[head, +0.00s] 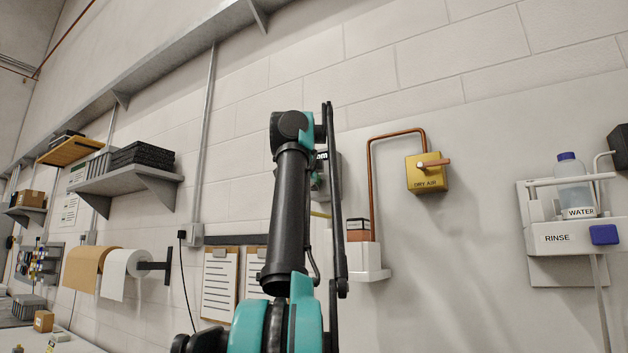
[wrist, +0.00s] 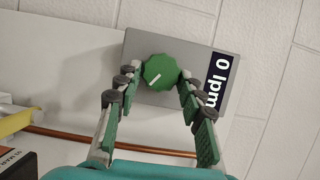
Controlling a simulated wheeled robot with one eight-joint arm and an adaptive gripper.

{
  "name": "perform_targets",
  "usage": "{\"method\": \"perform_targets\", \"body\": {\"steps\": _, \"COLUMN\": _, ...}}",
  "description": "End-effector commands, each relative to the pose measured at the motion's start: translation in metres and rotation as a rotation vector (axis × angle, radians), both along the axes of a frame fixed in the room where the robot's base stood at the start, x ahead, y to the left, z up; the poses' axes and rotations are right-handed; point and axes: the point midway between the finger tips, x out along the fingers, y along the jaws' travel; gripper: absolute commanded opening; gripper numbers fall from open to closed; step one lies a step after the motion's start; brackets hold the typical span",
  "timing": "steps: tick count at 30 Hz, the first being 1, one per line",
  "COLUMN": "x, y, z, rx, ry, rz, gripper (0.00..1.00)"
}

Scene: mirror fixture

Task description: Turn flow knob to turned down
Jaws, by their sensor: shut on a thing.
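The green flow knob (wrist: 163,70) has a scalloped edge and a white pointer line slanting toward the lower left in the wrist view. It sits on a grey box (wrist: 208,52) whose dark display (wrist: 217,78) reads "0 lpm". My gripper (wrist: 157,76) has one finger on each side of the knob and is shut on it.
A copper pipe (head: 371,180) runs beside the box to a yellow "DRY AIR" valve block (head: 427,180). A small white shelf (head: 362,262) sits below right. A rinse station (head: 560,238) hangs farther right. Clipboards (head: 220,283) hang at left.

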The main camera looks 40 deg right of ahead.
Motion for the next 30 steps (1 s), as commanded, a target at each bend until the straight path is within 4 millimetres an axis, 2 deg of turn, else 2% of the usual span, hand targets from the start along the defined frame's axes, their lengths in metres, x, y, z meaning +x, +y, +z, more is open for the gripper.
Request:
{"method": "perform_targets", "body": {"steps": 20, "x": 0.0, "y": 0.0, "z": 0.0002, "rx": -0.014, "ry": 0.034, "rz": -0.001, "gripper": 0.1}}
{"method": "perform_targets", "body": {"steps": 21, "x": -0.0001, "y": 0.0001, "z": 0.0002, "rx": -0.014, "ry": 0.034, "rz": -0.001, "gripper": 0.41}}
{"method": "perform_targets", "body": {"steps": 26, "x": -0.0001, "y": 0.0, "z": 0.0003, "rx": -0.014, "ry": 0.034, "rz": -0.001, "gripper": 0.6}}
{"method": "perform_targets", "body": {"steps": 30, "x": -0.0001, "y": -0.0001, "z": 0.0003, "rx": -0.014, "ry": 0.034, "rz": -0.001, "gripper": 0.6}}
